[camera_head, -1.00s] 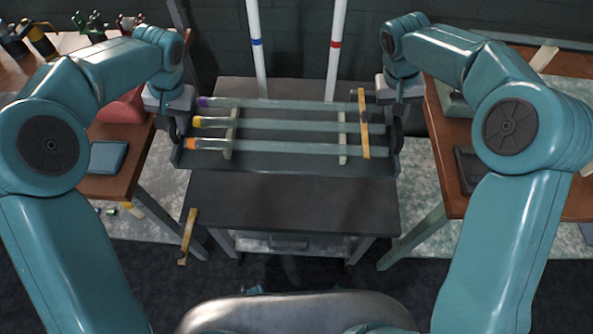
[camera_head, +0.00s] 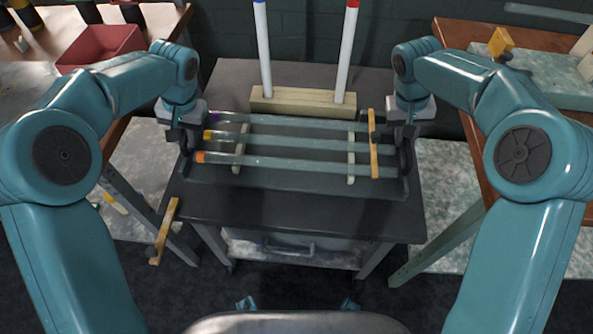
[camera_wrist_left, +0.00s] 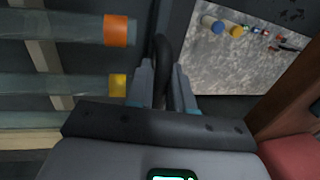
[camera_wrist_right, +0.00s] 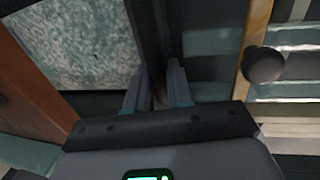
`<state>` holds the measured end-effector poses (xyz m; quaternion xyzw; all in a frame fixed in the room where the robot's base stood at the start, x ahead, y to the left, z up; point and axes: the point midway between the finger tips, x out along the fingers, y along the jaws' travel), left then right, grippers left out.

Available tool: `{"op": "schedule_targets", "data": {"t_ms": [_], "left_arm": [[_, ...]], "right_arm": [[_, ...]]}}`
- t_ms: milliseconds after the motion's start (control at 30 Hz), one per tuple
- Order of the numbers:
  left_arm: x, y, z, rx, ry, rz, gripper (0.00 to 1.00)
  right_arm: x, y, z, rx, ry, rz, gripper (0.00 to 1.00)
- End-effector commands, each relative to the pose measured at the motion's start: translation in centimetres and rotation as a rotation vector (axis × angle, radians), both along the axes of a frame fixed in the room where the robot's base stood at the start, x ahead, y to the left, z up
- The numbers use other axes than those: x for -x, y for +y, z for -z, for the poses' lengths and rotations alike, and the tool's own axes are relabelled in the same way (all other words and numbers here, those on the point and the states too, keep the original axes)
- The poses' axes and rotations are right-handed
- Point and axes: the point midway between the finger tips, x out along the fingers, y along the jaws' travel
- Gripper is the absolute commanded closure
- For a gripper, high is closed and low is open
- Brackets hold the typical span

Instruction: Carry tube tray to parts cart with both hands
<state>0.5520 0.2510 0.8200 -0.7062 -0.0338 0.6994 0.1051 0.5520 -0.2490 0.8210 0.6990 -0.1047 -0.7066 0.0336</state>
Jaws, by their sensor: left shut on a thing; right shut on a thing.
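The tube tray (camera_head: 290,186) is dark, shallow and looks level. It holds three glass tubes (camera_head: 290,163) lying crosswise on pale supports, with purple, yellow and orange ends at left. My left gripper (camera_head: 184,138) is shut on the tray's left handle; the black handle (camera_wrist_left: 162,70) shows between its fingers in the left wrist view. My right gripper (camera_head: 405,136) is shut on the right end, whose handle is mostly hidden. The tray is over the dark-topped parts cart (camera_head: 390,222); I cannot tell whether it touches the top.
A wooden block (camera_head: 300,101) holding two white rods, blue-tipped and red-tipped, stands on the cart behind the tray. Wooden benches flank the cart; the left bears a red bin (camera_head: 100,46), the right a yellow piece (camera_head: 501,41). A wooden bar (camera_head: 164,232) shows at the cart's left.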

Motion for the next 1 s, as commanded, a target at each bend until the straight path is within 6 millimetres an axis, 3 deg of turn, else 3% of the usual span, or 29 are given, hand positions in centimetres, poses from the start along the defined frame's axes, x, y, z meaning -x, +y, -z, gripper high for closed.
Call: {"op": "schedule_targets", "data": {"t_ms": [467, 1000], "left_arm": [[-0.2, -0.4, 0.2, 0.004, -0.001, 0.003, 1.00], [-0.2, -0.4, 3.6, 0.004, -0.001, 0.002, 1.00]], "right_arm": [[-0.2, 0.1, 0.2, -0.004, -0.002, 0.000, 1.00], [-0.2, 0.1, 3.6, -0.004, -0.002, -0.001, 1.00]]}}
